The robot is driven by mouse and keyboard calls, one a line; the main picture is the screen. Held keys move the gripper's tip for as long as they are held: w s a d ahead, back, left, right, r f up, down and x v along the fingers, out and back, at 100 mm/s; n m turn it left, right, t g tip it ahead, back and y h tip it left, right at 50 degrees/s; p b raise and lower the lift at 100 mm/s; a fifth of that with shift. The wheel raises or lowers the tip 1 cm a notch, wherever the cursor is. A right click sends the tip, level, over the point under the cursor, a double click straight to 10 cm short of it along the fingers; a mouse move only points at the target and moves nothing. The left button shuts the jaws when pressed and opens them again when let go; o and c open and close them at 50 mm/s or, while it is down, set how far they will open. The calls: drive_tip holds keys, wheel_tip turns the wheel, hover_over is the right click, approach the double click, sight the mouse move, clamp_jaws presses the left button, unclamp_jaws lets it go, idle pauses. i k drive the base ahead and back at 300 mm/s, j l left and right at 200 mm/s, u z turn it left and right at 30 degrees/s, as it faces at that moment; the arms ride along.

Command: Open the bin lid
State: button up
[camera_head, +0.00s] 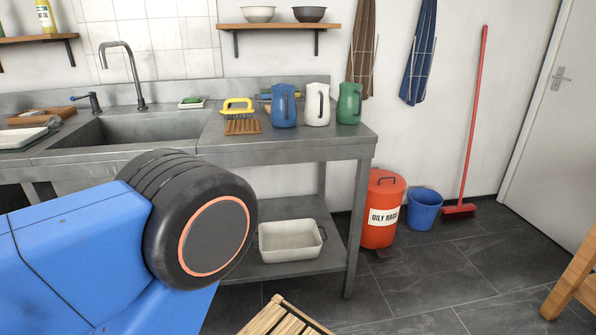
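A red cylindrical bin (378,230) labelled "OILY RAGS" stands on the dark tiled floor, just right of the metal bench's front leg. My blue arm with a black rounded joint fills the lower left. My gripper is not in view.
A blue bucket (424,208) stands right beside the bin, and a red broom (468,140) leans on the wall. The metal bench (345,141) is to the left, with a white tub (290,241) on its lower shelf. Wooden slats (282,319) show at the bottom. Floor before the bin is clear.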

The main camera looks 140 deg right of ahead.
sight(384, 183)
drive_tip(key=z, duration=3.65)
drive_tip(key=l+z, duration=0.75)
drive_tip(key=i+l+z, duration=0.1)
drive_tip(key=l+z, duration=0.3)
drive_tip(key=i+l, duration=0.3)
drive_tip(key=l, duration=0.15)
drive_tip(key=i+l, duration=0.3)
drive_tip(key=l, duration=0.15)
drive_tip(key=i, duration=0.15)
